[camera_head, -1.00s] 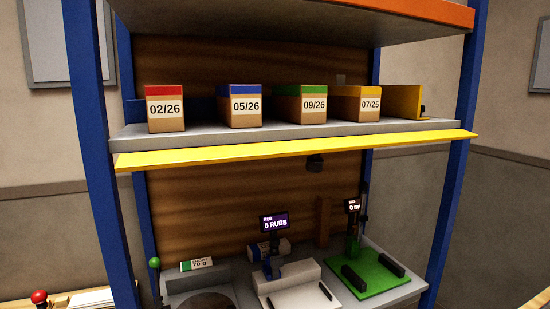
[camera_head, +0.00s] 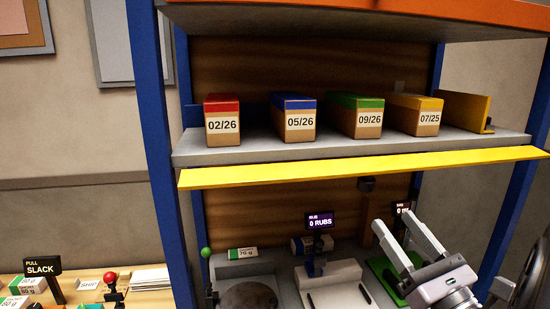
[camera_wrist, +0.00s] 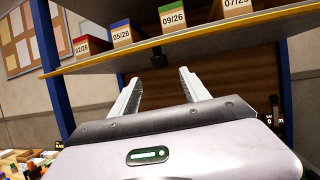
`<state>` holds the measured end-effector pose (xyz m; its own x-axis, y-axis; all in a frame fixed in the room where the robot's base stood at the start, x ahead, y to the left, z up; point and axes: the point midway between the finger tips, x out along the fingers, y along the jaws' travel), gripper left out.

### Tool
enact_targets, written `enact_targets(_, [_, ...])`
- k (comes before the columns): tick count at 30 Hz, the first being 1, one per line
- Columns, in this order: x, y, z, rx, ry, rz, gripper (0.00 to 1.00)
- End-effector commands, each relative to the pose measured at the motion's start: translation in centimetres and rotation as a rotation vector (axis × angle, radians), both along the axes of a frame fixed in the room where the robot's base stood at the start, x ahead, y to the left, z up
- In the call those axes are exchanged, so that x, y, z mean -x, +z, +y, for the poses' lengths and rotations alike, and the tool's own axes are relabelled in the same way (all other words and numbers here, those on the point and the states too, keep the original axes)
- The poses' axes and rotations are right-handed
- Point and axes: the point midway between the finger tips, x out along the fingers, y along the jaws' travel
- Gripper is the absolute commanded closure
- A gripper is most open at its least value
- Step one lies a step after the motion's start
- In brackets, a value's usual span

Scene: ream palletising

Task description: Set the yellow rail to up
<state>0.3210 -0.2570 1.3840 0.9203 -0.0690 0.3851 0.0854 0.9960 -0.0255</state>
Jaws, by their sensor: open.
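The yellow rail (camera_head: 360,167) runs along the front edge of the upper shelf in the head view. It slopes outward and down below the shelf edge. In the wrist view the rail (camera_wrist: 180,53) crosses above the fingertips. My gripper (camera_head: 396,230) is open and empty, with its two grey fingers pointing up and to the left. It is below the rail at the lower right, apart from it. In the wrist view my gripper (camera_wrist: 158,82) shows both fingers spread toward the shelf's underside.
Several dated boxes, such as the red-topped box (camera_head: 222,122), stand on the shelf above the rail. Blue posts (camera_head: 158,150) flank the shelf.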

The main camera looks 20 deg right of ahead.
Motion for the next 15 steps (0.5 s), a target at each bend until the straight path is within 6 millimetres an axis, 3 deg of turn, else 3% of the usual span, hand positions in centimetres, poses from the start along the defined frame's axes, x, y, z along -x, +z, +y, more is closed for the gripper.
enact_targets(1, [-0.9, 1.8, 0.0, -0.007, 0.007, 0.001, 0.46])
enact_targets(15, [-11.2, 5.0, -0.6, 0.003, 0.006, 0.001, 0.46])
